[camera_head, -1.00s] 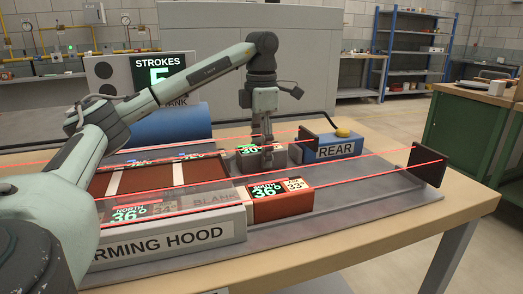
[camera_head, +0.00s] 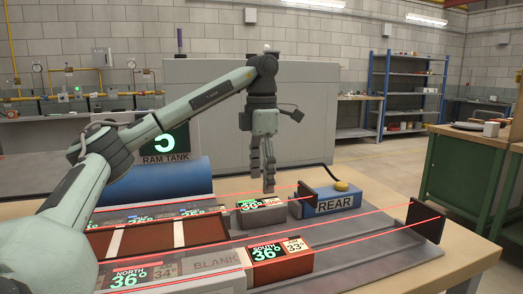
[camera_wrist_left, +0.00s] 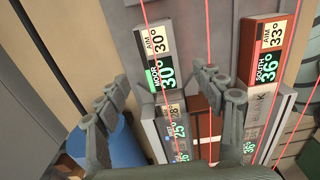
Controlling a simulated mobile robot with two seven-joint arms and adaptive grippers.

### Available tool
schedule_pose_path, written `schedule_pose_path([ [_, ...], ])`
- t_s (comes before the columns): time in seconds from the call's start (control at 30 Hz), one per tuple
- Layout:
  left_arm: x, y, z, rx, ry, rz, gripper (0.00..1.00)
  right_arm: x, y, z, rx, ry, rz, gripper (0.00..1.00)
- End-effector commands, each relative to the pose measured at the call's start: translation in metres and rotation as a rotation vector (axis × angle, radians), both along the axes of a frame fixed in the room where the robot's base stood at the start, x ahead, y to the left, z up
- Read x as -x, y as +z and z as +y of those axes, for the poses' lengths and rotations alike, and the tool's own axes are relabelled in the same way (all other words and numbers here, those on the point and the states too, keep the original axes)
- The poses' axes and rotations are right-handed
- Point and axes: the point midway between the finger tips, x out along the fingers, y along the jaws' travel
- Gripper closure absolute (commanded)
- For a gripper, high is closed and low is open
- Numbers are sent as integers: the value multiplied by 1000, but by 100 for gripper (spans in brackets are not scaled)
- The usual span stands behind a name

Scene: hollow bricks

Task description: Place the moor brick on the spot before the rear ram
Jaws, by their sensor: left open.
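The moor brick (camera_head: 264,217) is grey with a green 30° label. It lies upright on the grey bed, in the lane of the blue rear ram (camera_head: 330,203), a short gap before the ram's dark plate (camera_head: 306,202). In the left wrist view the moor brick (camera_wrist_left: 158,62) shows its MOOR 30° and AIM 30° labels. My left gripper (camera_head: 268,188) is open, empty and points down above the moor brick, apart from it. Its two fingers stand either side of that brick in the left wrist view. My right gripper is not in view.
The red south brick (camera_head: 281,266) lies in the front lane, with a dark plate (camera_head: 424,220) at that lane's right end. Red beams cross both lanes. The warming hood (camera_head: 190,279) holds more bricks at left. The blue ram tank (camera_head: 160,181) stands behind.

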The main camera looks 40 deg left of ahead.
Motion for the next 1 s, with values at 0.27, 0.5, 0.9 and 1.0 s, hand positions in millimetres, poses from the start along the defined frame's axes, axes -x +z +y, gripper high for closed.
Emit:
schedule_pose_path([
  [0.27,-1,35,0,-1,0,-3,32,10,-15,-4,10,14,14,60],
  [0.5,0,45,0,0,1,-1,32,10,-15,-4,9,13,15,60],
  [0.9,0,45,0,0,1,0,32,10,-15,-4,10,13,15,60],
  [1.0,0,45,0,0,1,0,32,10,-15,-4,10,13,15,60],
])
